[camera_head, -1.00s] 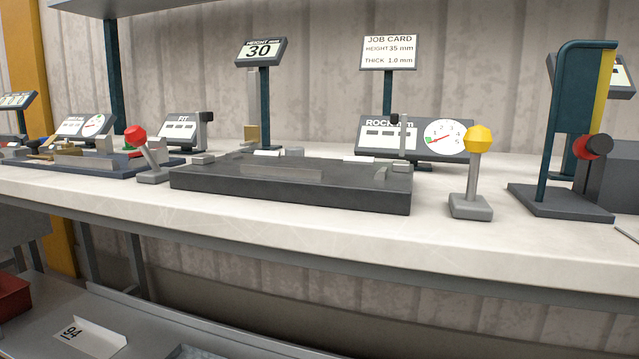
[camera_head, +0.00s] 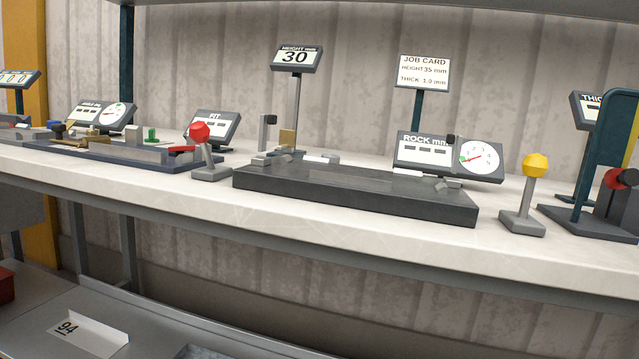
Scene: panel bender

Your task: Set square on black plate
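The black plate (camera_head: 350,194) is a thick dark slab on the white bench, right of the picture's middle. A piece with a brass foot (camera_head: 287,139) and a tall grey upright (camera_head: 293,105) stands at its back edge, below the HEIGHT sign; it may be the square, but I cannot tell for sure. Black-knobbed clamps stand at the plate's left end (camera_head: 267,133) and right end (camera_head: 451,160). The plate's front top looks bare. My gripper is not in view.
A red-knobbed lever (camera_head: 205,152) stands left of the plate; a yellow-knobbed post (camera_head: 527,192) stands right of it. A ROCK dial panel (camera_head: 448,158) is behind. A fixture with brass parts (camera_head: 85,144) lies far left.

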